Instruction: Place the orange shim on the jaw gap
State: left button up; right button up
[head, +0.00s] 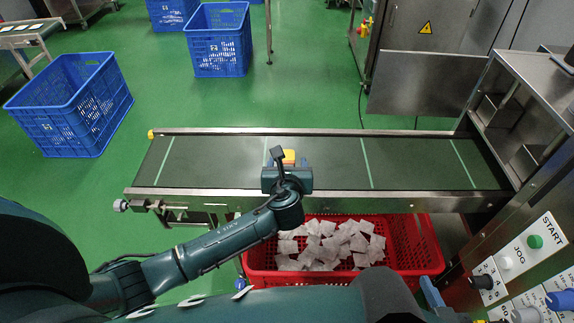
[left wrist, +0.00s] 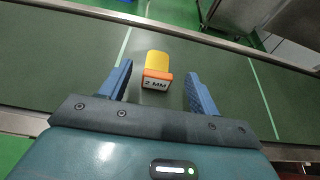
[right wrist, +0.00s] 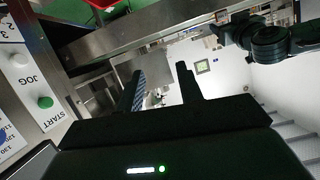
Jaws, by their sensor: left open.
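The orange shim (left wrist: 156,80) is an orange block with a yellow top and a "2 MM" label. It sits on the dark green conveyor belt, and its top also shows in the head view (head: 289,157). My left gripper (left wrist: 159,70) is open above the belt, its blue fingers on either side of the shim with gaps between; I see no contact. My right gripper (right wrist: 161,72) has its fingers apart with nothing between them, near the START and JOG panel. I cannot make out the jaw gap in any view.
The conveyor (head: 420,160) has metal side rails and pale cross lines. A red crate (head: 418,238) of white teabags stands below its near side. The control panel (head: 518,250) is at the right. Blue crates (head: 75,105) stand on the green floor at the back left.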

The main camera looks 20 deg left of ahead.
aim_at(287, 161)
pick_arm(q)
jog(key=b+x, duration=0.1)
jog(key=x, duration=0.4)
jog(key=shift+s+f+b, duration=0.1)
jog(key=shift+f+b, duration=0.1)
jog(key=shift+b, duration=0.1)
jog(key=shift+c, duration=0.4)
jog(key=shift+r, duration=0.1)
jog(key=c, duration=1.1)
